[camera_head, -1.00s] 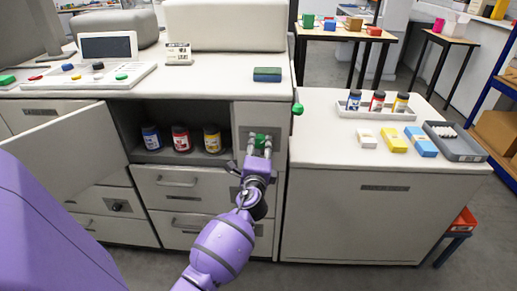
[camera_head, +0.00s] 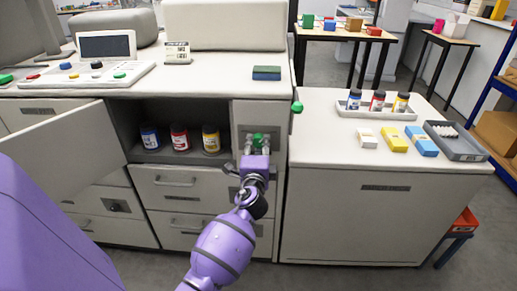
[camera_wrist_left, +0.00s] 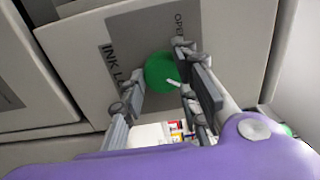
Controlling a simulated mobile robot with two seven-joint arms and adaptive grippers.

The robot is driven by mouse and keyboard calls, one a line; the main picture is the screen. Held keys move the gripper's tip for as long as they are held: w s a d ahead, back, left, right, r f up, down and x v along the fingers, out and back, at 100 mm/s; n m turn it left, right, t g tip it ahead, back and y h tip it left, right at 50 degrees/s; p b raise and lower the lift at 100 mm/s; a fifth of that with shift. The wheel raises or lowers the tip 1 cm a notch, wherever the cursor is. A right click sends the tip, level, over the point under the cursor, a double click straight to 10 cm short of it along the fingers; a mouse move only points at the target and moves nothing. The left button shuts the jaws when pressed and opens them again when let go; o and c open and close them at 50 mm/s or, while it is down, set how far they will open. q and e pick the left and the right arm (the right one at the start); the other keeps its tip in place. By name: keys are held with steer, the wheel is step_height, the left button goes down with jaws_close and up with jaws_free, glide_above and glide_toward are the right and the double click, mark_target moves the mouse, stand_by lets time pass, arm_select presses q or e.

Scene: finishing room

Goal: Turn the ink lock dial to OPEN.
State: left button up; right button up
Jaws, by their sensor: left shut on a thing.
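The green ink lock dial (camera_head: 258,140) is on the grey panel right of the open ink compartment. In the left wrist view the dial (camera_wrist_left: 160,74) shows a white pointer mark slanting toward the lower right. The label plate (camera_wrist_left: 122,62) reads "INK L…", partly hidden, and "OPEN" shows at the upper right. My left gripper (camera_head: 257,146) is shut on the dial. Its fingers (camera_wrist_left: 166,88) stand on both sides of the dial in the left wrist view. My right gripper is not in view.
Blue, red and yellow ink bottles (camera_head: 180,138) stand in the open compartment, its door (camera_head: 65,150) swung out left. The right cabinet (camera_head: 375,215) carries a bottle tray (camera_head: 378,114), several small boxes and a grey tray (camera_head: 458,150). A blue-green block (camera_head: 266,73) lies on the machine top.

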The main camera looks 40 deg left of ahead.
arm_select(q)
steer(key=n+b, duration=0.1)
steer(key=n, duration=0.2)
steer(key=n+b, duration=0.1)
steer(key=n, duration=0.2)
steer(key=f+n+b, duration=0.1)
steer(key=n, duration=0.3)
steer(key=shift+w+d, duration=0.1)
steer(key=shift+d, duration=0.25)
steer(key=shift+w+d+r+n+p, duration=0.15)
steer(key=shift+n+p, duration=0.1)
steer(key=shift+n, duration=1.05)
steer(key=shift+s+r+n+p, duration=0.1)
steer(key=shift+r+n+p, duration=0.1)
steer(key=shift+n, duration=1.1)
steer(key=shift+w+d+r+n+p, duration=0.1)
steer(key=shift+n+p, duration=0.15)
steer(key=shift+n, duration=1.05)
steer(key=o, duration=0.9)
steer(key=shift+c, duration=0.2)
steer(key=shift+o, duration=0.7)
steer(key=shift+w, duration=0.1)
